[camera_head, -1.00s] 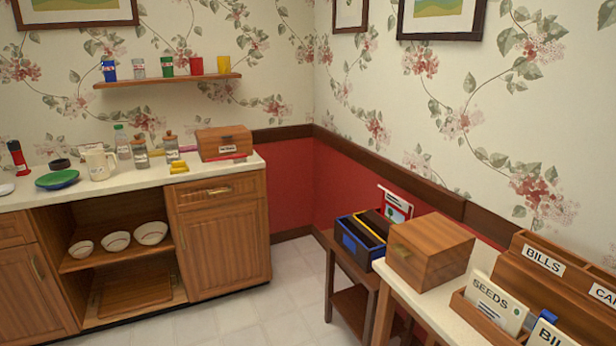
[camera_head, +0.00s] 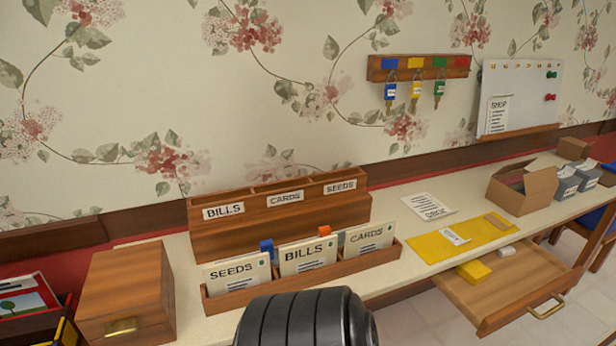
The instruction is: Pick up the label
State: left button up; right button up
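A small white label-like slip (camera_head: 456,237) lies on a yellow sheet or envelope (camera_head: 428,248) on the desk, right of center. Its print is too small to read. Other labels are fixed to the wooden sorter (camera_head: 240,238): BILLS (camera_head: 223,211), CARDS (camera_head: 285,198) and SEEDS (camera_head: 340,187). I cannot tell from the view alone which label is meant. A black ribbed part of mine (camera_head: 308,322) shows at the bottom center. No gripper fingers are in view.
A wooden tray (camera_head: 222,307) holds cards reading SEEDS, BILLS and CARDS. A wooden box (camera_head: 127,290) stands at left. A printed paper (camera_head: 428,207) and cardboard box (camera_head: 523,190) lie to the right. An open drawer (camera_head: 505,295) juts out with a yellow item (camera_head: 474,271) inside.

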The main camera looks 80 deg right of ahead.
aim_at(453, 237)
jog(key=z, duration=2.25)
